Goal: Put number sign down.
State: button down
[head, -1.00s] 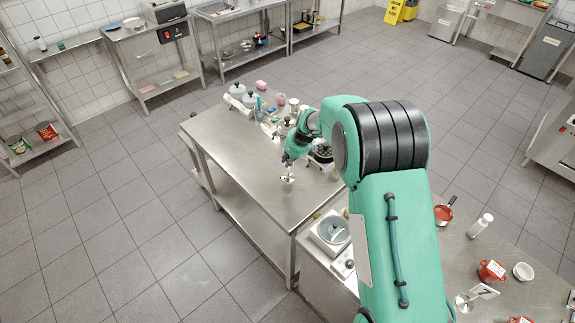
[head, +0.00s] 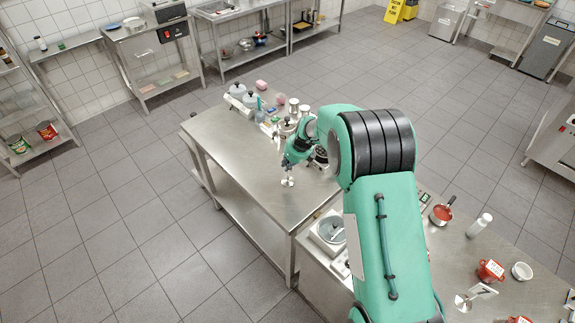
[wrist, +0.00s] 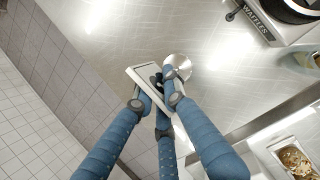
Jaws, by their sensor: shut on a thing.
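The number sign has a pale plate (wrist: 143,76) and a round metal base (wrist: 180,67) in the wrist view. My gripper (wrist: 160,97) has its blue fingers closed around the sign; they cover part of the plate, and its number cannot be read. In the head view the small sign (head: 288,181) shows just below my gripper (head: 288,164), over the steel table (head: 240,155). The base is at or very near the tabletop; I cannot tell whether it touches.
A waffle maker (wrist: 255,22) stands on the table at the upper right of the wrist view. The table's left and near parts are clear. Another sign (head: 478,294) stands on the counter at lower right.

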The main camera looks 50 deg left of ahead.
dwell(0.3)
jog(key=c, duration=1.8)
grip_release()
jog(key=shift+f, duration=0.1)
jog(key=shift+b+v, duration=0.45)
jog(key=shift+v, duration=5.65)
